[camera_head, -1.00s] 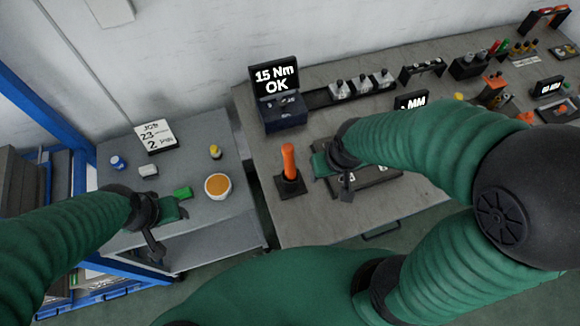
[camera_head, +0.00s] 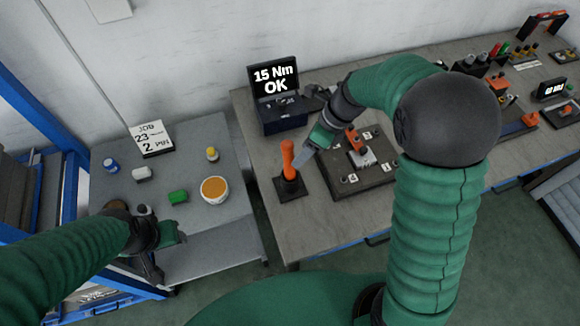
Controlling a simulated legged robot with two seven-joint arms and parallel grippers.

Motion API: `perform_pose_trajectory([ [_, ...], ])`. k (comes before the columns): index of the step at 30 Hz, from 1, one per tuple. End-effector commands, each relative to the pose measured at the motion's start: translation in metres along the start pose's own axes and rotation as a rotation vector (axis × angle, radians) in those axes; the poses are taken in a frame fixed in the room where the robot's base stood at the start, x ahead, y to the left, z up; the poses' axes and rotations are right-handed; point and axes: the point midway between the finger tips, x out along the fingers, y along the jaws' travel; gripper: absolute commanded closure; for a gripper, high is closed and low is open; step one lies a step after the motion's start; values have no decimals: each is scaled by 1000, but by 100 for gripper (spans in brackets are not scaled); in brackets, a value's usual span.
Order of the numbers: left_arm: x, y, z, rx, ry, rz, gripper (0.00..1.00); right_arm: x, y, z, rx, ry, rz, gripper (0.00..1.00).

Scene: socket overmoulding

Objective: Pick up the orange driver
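The orange driver (camera_head: 287,157) stands upright in a dark square holder (camera_head: 290,187) on the workbench. My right gripper (camera_head: 305,154) is just to the right of the driver, its fingers pointing down and left towards it. From this angle I cannot tell whether it touches the driver or how far its fingers are apart. My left gripper (camera_head: 165,250) hangs at the front edge of the grey side table, away from the driver; its finger gap is unclear.
A monitor reading "15 Nm OK" (camera_head: 276,78) stands behind the driver. A dark fixture plate (camera_head: 372,178) with a small orange-and-metal part lies to the right.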

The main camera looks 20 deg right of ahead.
Motion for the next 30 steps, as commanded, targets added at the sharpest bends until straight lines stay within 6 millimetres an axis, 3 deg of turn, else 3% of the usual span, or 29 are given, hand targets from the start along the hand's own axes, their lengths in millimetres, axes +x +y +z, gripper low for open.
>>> perform_pose_trajectory([
  [3,3,0,1,0,0,0,48,24,0,-1,-2,1,2,44],
  [8,4,0,1,0,0,0,48,40,0,0,-2,2,1,44],
  [15,6,0,1,0,0,0,48,80,-2,4,-2,2,1,44],
  [22,5,0,1,0,0,0,48,83,-2,5,-4,0,-1,44],
  [30,5,0,1,0,0,0,48,83,-2,5,-4,0,-1,76],
])
